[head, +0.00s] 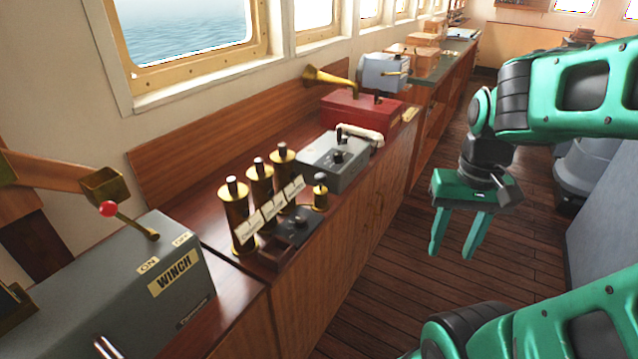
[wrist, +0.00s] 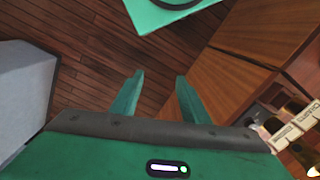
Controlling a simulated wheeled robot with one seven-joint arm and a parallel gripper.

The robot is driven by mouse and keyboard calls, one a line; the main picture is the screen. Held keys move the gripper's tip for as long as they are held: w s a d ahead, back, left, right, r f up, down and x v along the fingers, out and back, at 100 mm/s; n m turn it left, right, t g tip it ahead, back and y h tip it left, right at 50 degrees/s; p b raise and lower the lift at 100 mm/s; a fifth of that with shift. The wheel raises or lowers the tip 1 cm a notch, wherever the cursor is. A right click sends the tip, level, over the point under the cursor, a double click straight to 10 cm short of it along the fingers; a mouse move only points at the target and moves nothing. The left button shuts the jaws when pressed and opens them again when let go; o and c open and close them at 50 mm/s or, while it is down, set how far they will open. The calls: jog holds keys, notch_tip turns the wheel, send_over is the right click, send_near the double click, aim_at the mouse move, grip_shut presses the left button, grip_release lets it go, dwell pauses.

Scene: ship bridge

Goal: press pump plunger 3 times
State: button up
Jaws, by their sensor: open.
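Three tall brass cylinders with dark-tipped tops stand on the wooden counter: a near one (head: 236,215), a middle one (head: 262,186) and a far one (head: 282,165).
A grey winch box (head: 120,285) with a red-knobbed lever (head: 108,209) is at the near left. A grey box with a white handset (head: 335,160) and a red box with a brass horn (head: 358,108) stand farther along the counter. The wooden floor (head: 400,290) beside it is clear.

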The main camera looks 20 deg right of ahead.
grip_shut()
dwell(1.5)
